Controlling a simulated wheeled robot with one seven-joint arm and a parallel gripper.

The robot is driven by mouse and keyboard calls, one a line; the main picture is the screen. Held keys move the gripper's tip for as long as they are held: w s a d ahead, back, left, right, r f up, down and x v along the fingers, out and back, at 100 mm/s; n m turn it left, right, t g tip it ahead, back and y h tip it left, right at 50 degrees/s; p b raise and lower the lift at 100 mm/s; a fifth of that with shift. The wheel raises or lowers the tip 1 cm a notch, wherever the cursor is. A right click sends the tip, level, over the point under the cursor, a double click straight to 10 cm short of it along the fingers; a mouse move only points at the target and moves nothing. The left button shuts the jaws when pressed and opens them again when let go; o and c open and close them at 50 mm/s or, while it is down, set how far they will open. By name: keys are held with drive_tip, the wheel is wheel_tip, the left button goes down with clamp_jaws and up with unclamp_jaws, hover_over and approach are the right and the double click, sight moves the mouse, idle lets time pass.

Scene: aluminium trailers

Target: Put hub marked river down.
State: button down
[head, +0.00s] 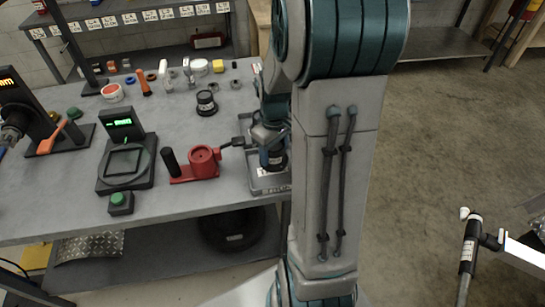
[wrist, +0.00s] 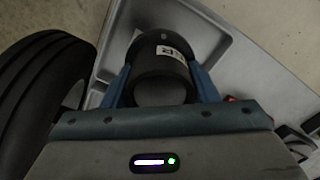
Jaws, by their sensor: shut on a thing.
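My gripper (wrist: 161,85) is shut on a dark cylindrical hub (wrist: 163,62), one blue finger on each side. A white label shows on the hub, but only part of its lettering is visible, so I cannot read the full name. In the head view my gripper (head: 268,134) holds the hub (head: 273,160) upright over a grey metal tray (head: 268,183) at the bench's right edge. I cannot tell whether the hub touches the tray floor. My arm hides part of the tray. Another dark labelled hub (head: 207,103) stands on the bench, apart from my gripper.
A red fixture with a black handle (head: 203,161) stands close left of the tray. A scale with a green display (head: 125,160) is farther left. Small parts line the bench's back. A large dark ribbed round thing (wrist: 40,80) fills the wrist view's left side.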

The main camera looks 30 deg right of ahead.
sight(273, 160)
drive_tip(key=shift+w+f, duration=0.2)
drive_tip(key=shift+w, duration=0.1)
drive_tip(key=shift+f, duration=1.95)
drive_tip(key=shift+f, duration=0.2)
drive_tip(key=c, duration=0.5)
unclamp_jaws()
